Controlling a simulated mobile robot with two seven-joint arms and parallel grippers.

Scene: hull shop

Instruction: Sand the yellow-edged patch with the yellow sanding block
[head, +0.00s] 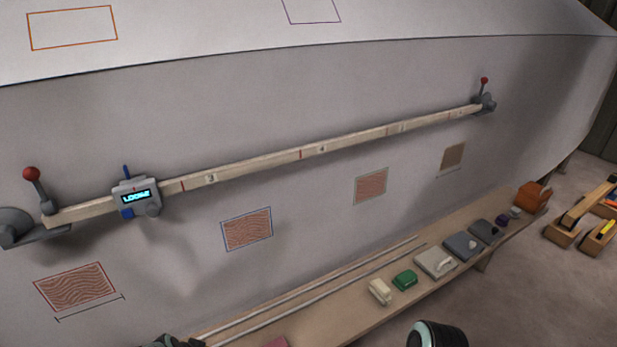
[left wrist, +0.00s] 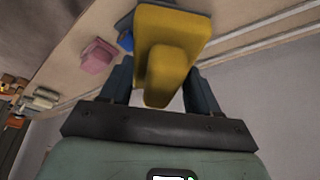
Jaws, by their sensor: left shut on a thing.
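My left gripper (left wrist: 160,82) is shut on the yellow sanding block (left wrist: 172,28), with one dark finger on each side of it in the left wrist view. The bench is behind the block there; I cannot tell whether they touch. The block is not seen in the head view. On the hull side in the head view are a red-edged patch (head: 75,287), a blue-edged patch (head: 247,229), a greenish-edged patch (head: 371,185) and a small brown patch (head: 452,157) at the far right. The brown patch's edge colour is too small to tell. My right gripper is not seen.
A wooden rail (head: 340,142) crosses the hull above the patches, carrying a grey unit (head: 137,196) with a lit display. The bench (head: 345,322) below holds a cream block (head: 380,291), a green block (head: 405,279), several grey pieces and a pink block (left wrist: 97,55).

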